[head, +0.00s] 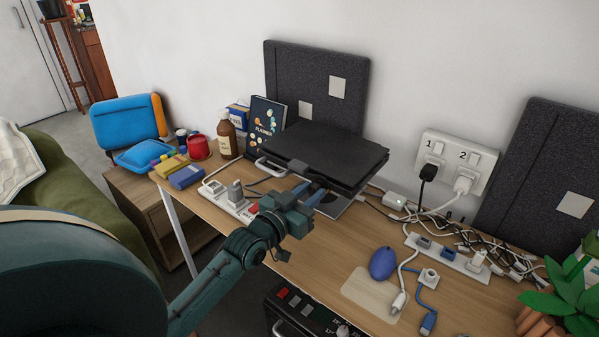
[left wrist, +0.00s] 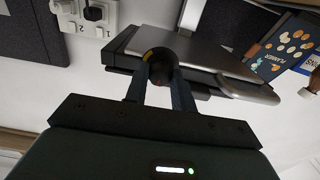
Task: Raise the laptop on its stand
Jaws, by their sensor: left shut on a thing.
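A closed black laptop (head: 325,150) lies nearly flat on its stand at the back of the wooden desk. A grey base plate of the stand (head: 334,208) shows below it. My left gripper (head: 312,192) reaches in from the front and is shut at the stand's front edge. In the left wrist view my left gripper (left wrist: 160,88) has its two fingers closed around a round dark knob (left wrist: 160,65) in front of the laptop (left wrist: 205,55). The fingers hide part of the stand. My right gripper is not in view.
A planner (head: 267,115), a brown bottle (head: 227,135) and a red cup (head: 198,147) stand left of the laptop. A power strip (head: 230,197) lies in front.

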